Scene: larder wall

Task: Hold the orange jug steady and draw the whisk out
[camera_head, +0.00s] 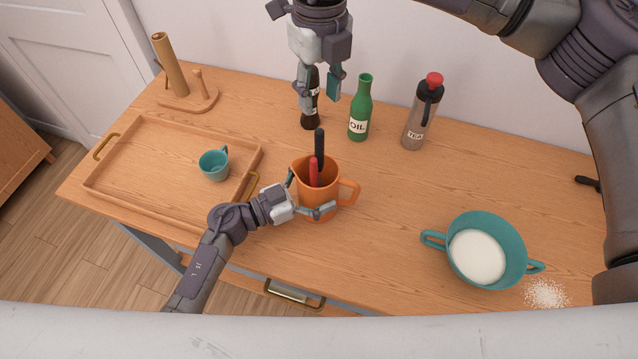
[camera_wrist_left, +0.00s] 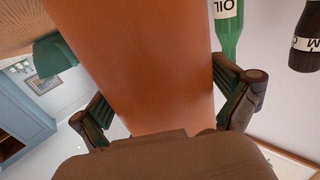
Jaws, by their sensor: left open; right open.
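The orange jug (camera_head: 330,182) stands upright on the wooden counter, its handle to the right. A black handle (camera_head: 319,145) and a shorter red handle (camera_head: 313,172) stick up out of it. The jug hides their lower ends, so I cannot tell which is the whisk. My left gripper (camera_head: 311,195) is open, with one finger on either side of the jug. The jug (camera_wrist_left: 150,70) fills the middle of the left wrist view between the fingers, not visibly clamped. My right gripper (camera_head: 319,97) is open and empty, pointing down above the handles.
A dark bottle (camera_head: 311,112) stands behind the right gripper, beside a green oil bottle (camera_head: 360,108) and a tea flask (camera_head: 420,120). A tray (camera_head: 130,180) with a teal cup (camera_head: 214,164) lies left. A teal pot (camera_head: 490,232) of white contents stands right, near spilled grains (camera_head: 546,293).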

